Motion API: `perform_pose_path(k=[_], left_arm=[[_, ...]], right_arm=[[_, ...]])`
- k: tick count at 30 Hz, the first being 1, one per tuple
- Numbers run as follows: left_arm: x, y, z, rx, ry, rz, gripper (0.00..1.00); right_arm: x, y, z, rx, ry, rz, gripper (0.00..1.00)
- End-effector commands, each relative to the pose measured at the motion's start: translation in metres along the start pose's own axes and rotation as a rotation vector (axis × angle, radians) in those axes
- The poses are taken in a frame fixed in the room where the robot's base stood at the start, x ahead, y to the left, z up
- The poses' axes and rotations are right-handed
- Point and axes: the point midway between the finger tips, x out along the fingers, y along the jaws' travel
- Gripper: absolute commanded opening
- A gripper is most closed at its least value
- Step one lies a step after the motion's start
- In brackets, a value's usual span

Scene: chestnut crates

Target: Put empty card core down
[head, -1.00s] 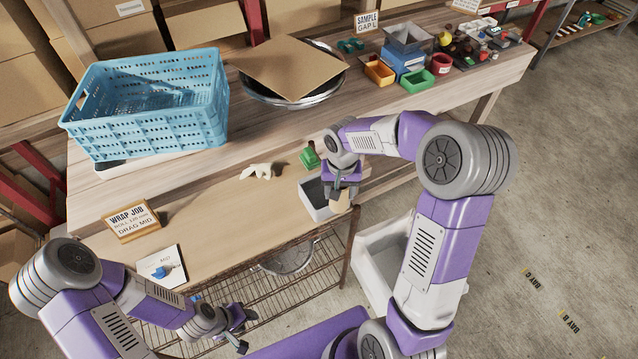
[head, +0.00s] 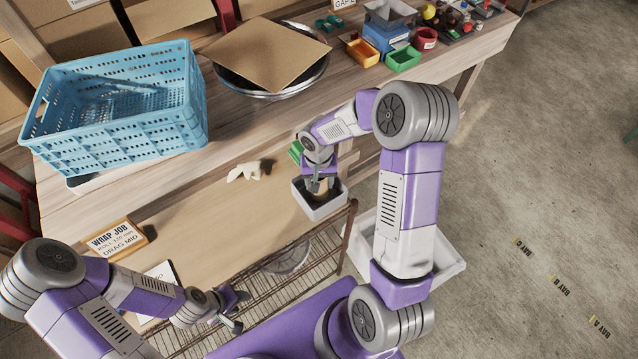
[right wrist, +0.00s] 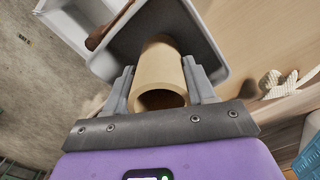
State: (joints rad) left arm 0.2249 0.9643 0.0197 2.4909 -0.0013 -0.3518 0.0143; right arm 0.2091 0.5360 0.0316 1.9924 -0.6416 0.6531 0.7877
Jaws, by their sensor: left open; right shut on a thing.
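The empty card core is a tan hollow tube; in the right wrist view the core (right wrist: 160,72) sits between both fingers of my right gripper (right wrist: 165,88), its open end toward the camera. My right gripper (head: 318,186) is shut on it, over the small grey-white bin (head: 322,211) on the front right of the lower bench. In the right wrist view the bin (right wrist: 208,40) lies behind the tube; I cannot tell whether the core touches its floor. My left gripper (head: 234,312) is open and empty, low in front of the bench.
A blue crate (head: 120,150) and a card sheet on a round metal tray (head: 270,92) stand on the upper shelf. Pale gloves (head: 247,170) and a green object (head: 296,151) lie near the bin. A white tub (head: 440,262) is on the floor at right.

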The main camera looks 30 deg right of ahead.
Motion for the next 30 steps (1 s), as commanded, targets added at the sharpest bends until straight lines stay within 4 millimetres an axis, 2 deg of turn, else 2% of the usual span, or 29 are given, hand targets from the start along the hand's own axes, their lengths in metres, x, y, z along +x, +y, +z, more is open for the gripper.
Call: perform_pose_path(k=[3, 16, 17, 18, 21, 30], left_arm=[[0.001, 0.000, 0.000, 0.000, 0.000, 0.000, 0.43], [0.006, -0.002, -0.001, 0.000, 0.000, 0.000, 0.43], [0.005, -0.002, 0.000, 0.000, 0.000, 0.000, 0.43], [0.005, -0.002, 0.000, 0.000, 0.000, 0.000, 0.43], [0.005, -0.002, 0.000, 0.000, 0.000, 0.000, 0.43], [0.004, -0.001, 0.000, 0.000, 0.000, 0.000, 0.43]], right_arm=[[0.018, 0.000, 0.001, 0.000, -0.004, 0.001, 0.00], [0.024, 0.000, 0.000, 0.000, 0.000, 0.000, 0.00], [0.023, 0.000, 0.000, 0.000, -0.001, 0.000, 0.59], [0.022, 0.000, 0.000, 0.000, -0.001, 0.000, 0.65], [0.022, 0.000, 0.000, 0.000, -0.001, 0.000, 0.80], [0.021, 0.000, 0.000, 0.001, -0.001, 0.000, 0.80]])
